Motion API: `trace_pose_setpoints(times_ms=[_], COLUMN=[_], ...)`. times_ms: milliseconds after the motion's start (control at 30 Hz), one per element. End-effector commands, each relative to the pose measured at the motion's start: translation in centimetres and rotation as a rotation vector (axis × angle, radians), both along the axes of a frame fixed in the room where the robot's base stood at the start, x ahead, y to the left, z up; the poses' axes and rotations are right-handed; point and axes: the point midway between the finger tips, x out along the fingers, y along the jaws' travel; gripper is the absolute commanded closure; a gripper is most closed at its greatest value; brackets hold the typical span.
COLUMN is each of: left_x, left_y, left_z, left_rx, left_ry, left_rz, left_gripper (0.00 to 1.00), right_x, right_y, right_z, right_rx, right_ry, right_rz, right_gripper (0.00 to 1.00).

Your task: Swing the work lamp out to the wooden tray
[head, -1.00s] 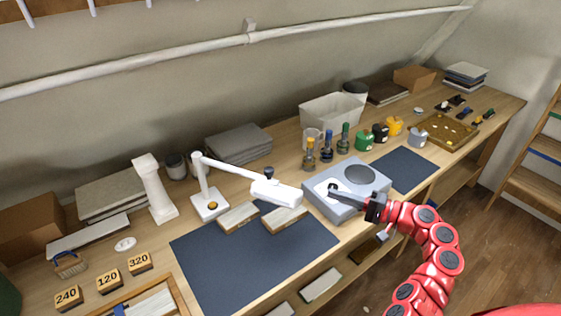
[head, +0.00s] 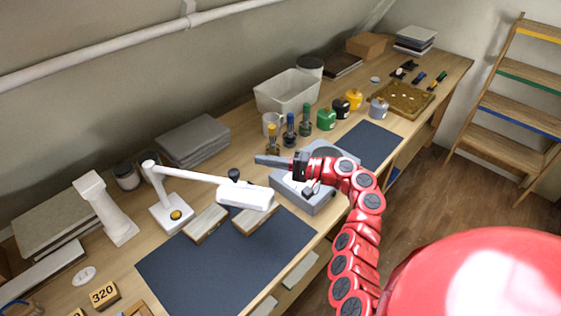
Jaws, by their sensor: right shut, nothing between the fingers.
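The white work lamp has its base (head: 172,212) at the back left edge of the dark mat. Its arm reaches right to a white lamp head (head: 246,197) over the mat's back edge, with a dark knob (head: 234,175) at the joint. The wooden tray (head: 428,104), holding small yellowish pieces, lies far off at the right end of the bench. My right gripper (head: 262,160) is shut and empty, pointing left behind the lamp head, by the grey device's back left corner. I cannot tell whether it touches anything. My left gripper is out of view.
The grey device (head: 312,203) stands right of the lamp head, partly hidden by my arm. Several bottles and jars (head: 327,118) line the bench behind it. Pale blocks (head: 205,224) lie beneath the lamp. A second dark mat (head: 368,143) is bare. A ladder shelf stands far right.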

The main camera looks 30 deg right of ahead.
Motion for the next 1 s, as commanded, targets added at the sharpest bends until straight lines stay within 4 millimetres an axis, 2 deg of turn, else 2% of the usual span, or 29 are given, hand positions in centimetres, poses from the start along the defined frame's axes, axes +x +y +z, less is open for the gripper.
trace_pose_setpoints(times_ms=[100,200,400,1000], left_x=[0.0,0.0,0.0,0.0], left_y=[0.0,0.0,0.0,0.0], left_z=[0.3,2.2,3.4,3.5], left_rx=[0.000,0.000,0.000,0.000], left_ry=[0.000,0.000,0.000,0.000], left_rz=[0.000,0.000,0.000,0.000], left_gripper=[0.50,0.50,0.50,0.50], right_x=[1.6,0.7,-0.4,-0.8], right_y=[2.2,3.0,4.5,5.0], right_z=[0.0,0.6,0.3,-0.1], right_rx=[0.002,0.002,0.002,0.001], right_ry=[0.004,-0.001,0.001,0.001], right_rz=[0.008,0.000,-0.001,-0.011], right_gripper=[1.00,1.00,1.00,1.00])
